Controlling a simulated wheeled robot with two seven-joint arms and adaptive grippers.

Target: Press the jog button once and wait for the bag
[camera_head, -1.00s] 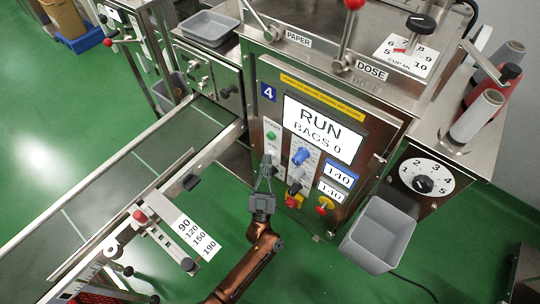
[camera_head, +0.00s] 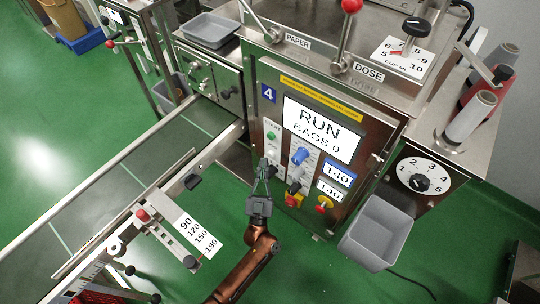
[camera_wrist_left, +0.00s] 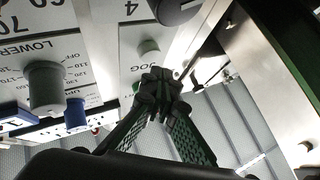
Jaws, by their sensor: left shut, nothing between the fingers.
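The control panel (camera_head: 337,172) faces me, and its display (camera_head: 319,129) reads RUN, BAGS 0. A green START button (camera_head: 271,136) sits at its upper left. My left gripper (camera_head: 264,163) is shut and empty, with its fingertips at the panel's left column, just below START. No bag shows. My right gripper is not in view.
A blue knob (camera_head: 299,156) and a red-and-yellow stop button (camera_head: 324,204) sit to the right of the gripper. A conveyor (camera_head: 118,190) runs along the left. A grey bin (camera_head: 377,232) stands at the lower right.

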